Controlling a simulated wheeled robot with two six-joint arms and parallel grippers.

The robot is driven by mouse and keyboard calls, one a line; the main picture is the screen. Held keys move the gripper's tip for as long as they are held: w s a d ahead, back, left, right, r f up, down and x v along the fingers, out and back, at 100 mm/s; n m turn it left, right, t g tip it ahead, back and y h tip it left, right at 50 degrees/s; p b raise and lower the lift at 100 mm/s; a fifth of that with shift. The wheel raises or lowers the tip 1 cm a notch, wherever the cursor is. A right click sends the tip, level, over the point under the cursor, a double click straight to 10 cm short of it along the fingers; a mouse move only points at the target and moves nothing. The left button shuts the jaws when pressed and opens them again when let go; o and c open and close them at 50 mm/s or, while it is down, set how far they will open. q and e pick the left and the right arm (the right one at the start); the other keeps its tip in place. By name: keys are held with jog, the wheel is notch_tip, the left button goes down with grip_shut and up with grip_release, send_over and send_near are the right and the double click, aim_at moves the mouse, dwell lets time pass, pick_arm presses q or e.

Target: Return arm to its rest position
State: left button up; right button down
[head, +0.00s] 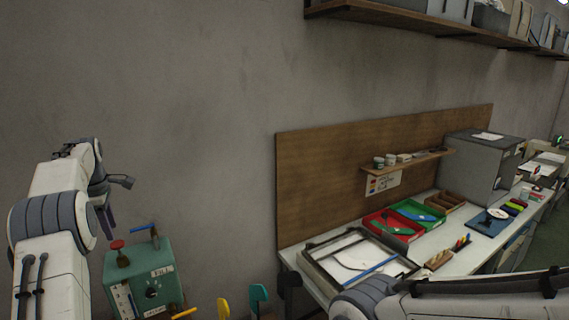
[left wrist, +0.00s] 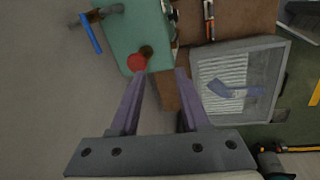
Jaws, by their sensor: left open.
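My left arm comes up along the left edge of the head view, bent, with its gripper (head: 108,222) pointing down just behind and left of the teal machine (head: 158,262). In the left wrist view the two purple-grey fingers of the left gripper (left wrist: 163,75) stand apart with nothing held between them. The red knob (left wrist: 137,62) of the teal machine (left wrist: 128,28) shows just past the fingertips; I cannot tell whether they touch. My right arm crosses the bottom right of the head view; its gripper is out of the picture.
A grey basket (left wrist: 238,48) with a blue-purple piece (left wrist: 236,90) in it lies right of the fingers in the wrist view. A workbench (head: 440,257) with red and green trays stands along the wall at right. Bare wall (head: 200,120) lies above the machine.

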pick_arm(q)
jog(key=d+m+h+b, duration=0.1)
jog(key=d+m+b, duration=0.4)
jog(key=d, duration=1.4)
jog(key=s+d+f+m, duration=0.1)
jog(key=s+d+m, duration=0.2)
jog(key=d, duration=0.3)
jog(key=s+d+f+m+b, duration=0.1)
jog(key=s+d+m, duration=0.1)
jog(key=d+m, duration=0.3)
jog(key=s+d+f+m, duration=0.1)
jog(key=s+d+m, duration=0.15)
jog(key=d, duration=0.35)
jog(key=s+d+f+m+g+h+b, duration=0.1)
jog(key=s+d+f+m+b, duration=0.15)
jog(key=s+d+m, duration=0.4)
jog(key=s+d+f+m+b, duration=0.1)
jog(key=s+d+f, duration=0.25)
jog(key=s, duration=0.55)
jog(key=s+f+m+b, duration=0.1)
jog(key=s+f+m, duration=0.2)
jog(key=s, duration=0.4)
jog(key=s+f+m+g+b, duration=0.1)
jog(key=s+f+m, duration=0.3)
jog(key=s, duration=0.3)
jog(key=shift+s, duration=0.4)
